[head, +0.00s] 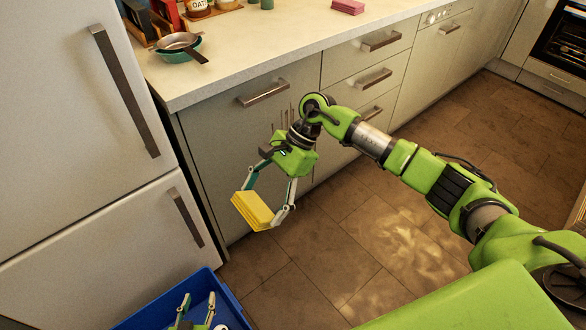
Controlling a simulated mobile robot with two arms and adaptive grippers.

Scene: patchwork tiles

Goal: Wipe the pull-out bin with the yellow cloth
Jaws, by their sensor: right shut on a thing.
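My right gripper (264,208) is shut on the yellow cloth (252,210), a folded, block-like pad. It holds the cloth in the air above the floor, in front of the cabinet. The wide cabinet front (225,140) behind it, with a bar handle near its top, is closed; I cannot tell for sure whether it is the pull-out bin. My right gripper and forearm hide part of this front. My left gripper (198,304) is at the bottom edge, its two fingers apart and empty, over a blue crate (206,283). The rest of it is cut off.
A fridge (70,120) stands at the left, with its doors closed. The worktop (260,45) carries a pan (178,41), jars and a pink block (347,7). Closed drawers (365,60) and an oven (565,45) stand to the right. The tiled floor (330,240) is clear.

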